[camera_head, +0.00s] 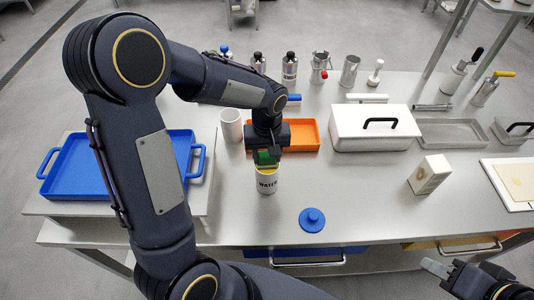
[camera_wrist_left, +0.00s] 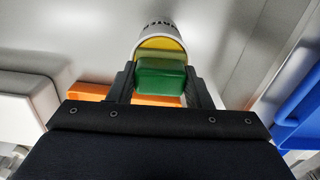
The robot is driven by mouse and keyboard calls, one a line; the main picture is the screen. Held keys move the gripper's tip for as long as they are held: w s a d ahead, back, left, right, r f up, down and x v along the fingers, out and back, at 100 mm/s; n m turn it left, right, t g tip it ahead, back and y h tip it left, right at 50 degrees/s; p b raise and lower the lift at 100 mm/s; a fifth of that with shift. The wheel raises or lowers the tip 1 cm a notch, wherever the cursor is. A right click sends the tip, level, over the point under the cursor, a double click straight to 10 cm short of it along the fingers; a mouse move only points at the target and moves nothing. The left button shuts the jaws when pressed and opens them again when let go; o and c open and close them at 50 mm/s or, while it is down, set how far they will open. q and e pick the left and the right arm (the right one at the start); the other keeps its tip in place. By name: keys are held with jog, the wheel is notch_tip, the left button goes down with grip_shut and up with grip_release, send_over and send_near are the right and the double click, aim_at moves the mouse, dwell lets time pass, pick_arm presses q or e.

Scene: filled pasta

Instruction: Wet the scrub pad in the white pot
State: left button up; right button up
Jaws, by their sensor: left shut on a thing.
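The white pot (camera_head: 267,184), marked WATER, stands upright on the steel table; it also shows in the wrist view (camera_wrist_left: 161,27). My left gripper (camera_head: 266,158) points down over the pot's mouth. It is shut on the green scrub pad (camera_wrist_left: 160,76), which sits between its two fingers and shows in the head view (camera_head: 263,158). Yellow shows below the green at the pot's mouth; I cannot tell whether it is pad or pot lining. How deep the pad reaches is hidden. My right gripper (camera_head: 452,274) is at the lower right, away from the pot, its jaws unclear.
An orange tray (camera_head: 303,147) and a white cup (camera_head: 231,125) stand close behind the pot. A blue lid (camera_head: 312,219) lies in front, to the right. A blue tray (camera_head: 75,188) is at left, a white box (camera_head: 375,134) at right. The table's front middle is mostly clear.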

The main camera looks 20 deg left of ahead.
aim_at(267, 155)
jog(key=shift+r, duration=0.1)
